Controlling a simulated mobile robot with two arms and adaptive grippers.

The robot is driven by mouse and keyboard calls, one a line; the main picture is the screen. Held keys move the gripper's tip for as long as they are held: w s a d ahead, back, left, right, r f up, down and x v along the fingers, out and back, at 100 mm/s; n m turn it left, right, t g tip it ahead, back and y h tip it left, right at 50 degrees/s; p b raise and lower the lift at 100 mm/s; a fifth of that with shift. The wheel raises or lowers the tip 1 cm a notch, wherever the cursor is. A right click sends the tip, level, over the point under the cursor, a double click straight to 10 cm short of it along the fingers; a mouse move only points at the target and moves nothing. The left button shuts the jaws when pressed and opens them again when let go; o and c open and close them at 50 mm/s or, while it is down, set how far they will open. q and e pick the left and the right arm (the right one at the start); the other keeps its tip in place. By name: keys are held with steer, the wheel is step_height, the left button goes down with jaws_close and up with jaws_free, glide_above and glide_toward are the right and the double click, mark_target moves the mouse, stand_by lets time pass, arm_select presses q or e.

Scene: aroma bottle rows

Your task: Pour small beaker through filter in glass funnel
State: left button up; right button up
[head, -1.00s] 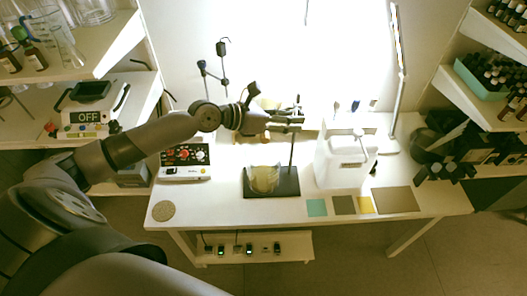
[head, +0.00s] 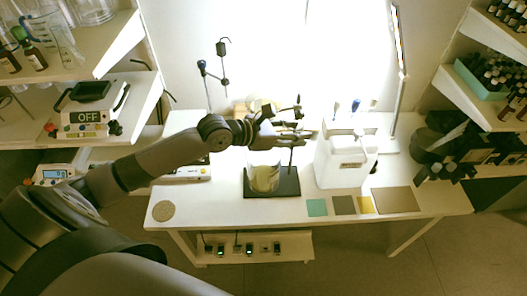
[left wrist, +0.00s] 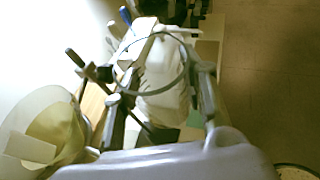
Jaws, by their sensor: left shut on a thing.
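My left gripper (head: 302,133) is over the middle of the table, beside the dark stand rod. In the left wrist view its two fingers (left wrist: 165,88) are spread around a clear glass rim, which looks like the small beaker (left wrist: 160,36). I cannot make out any contents. The glass funnel with its pale filter (left wrist: 45,130) is at the left of the wrist view, apart from the fingers. A pale part of it also shows behind my gripper in the head view (head: 262,105). A glass vessel with a yellowish look (head: 264,179) stands on the black stand base (head: 285,189). My right gripper is not seen.
A white container (head: 343,160) stands just right of the stand. Coloured squares (head: 317,207) and a round tan mat (head: 163,210) lie along the front edge. A partly hidden hot plate (head: 182,174) is at the left. A lamp (head: 400,75) rises at the back right.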

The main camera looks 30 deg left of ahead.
arm_select(q)
steer(key=shift+s+d+r, duration=0.3)
steer(key=shift+d+r, duration=0.25)
steer(key=shift+r, duration=0.05)
steer(key=shift+s+d+r, duration=0.3)
steer(key=shift+d+r, duration=0.2)
steer(key=shift+r, duration=0.15)
steer(key=shift+s+d+r, duration=0.3)
steer(key=shift+d+r, duration=0.25)
steer(key=shift+r, duration=0.05)
stand_by(6.2)
